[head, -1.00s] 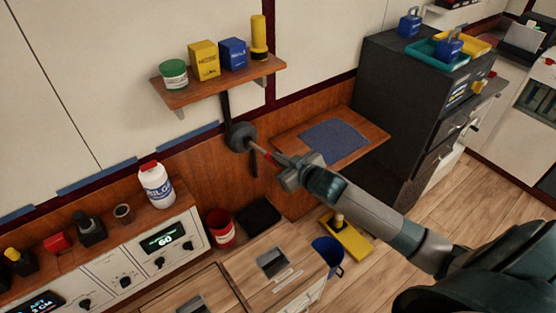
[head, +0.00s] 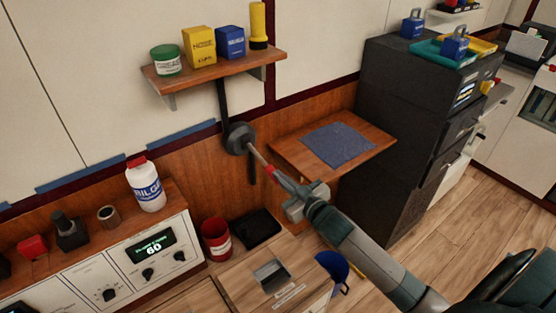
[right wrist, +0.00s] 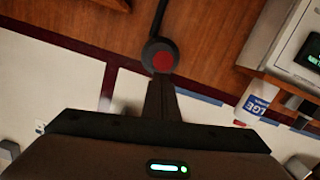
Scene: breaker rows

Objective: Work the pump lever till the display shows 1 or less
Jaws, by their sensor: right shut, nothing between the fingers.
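The pump lever (head: 256,157) sticks out from a round dark hub (head: 238,139) on the wooden wall panel and has a red part towards its free end. In the right wrist view, the lever's red round end (right wrist: 163,61) is seen almost end-on. My right gripper (head: 281,181) is shut and empty, its fingers close to the red end. I cannot tell whether they touch it. The fingers also show in the right wrist view (right wrist: 160,95). The green display (head: 152,249) on the white console reads 60. My left gripper is not in view.
A shelf (head: 212,70) with several containers hangs above the lever. A small wooden shelf (head: 372,139) with a blue mat is to its right. A white bottle (head: 147,186) stands on the console. A red bucket (head: 217,240) and blue bucket (head: 334,267) are below.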

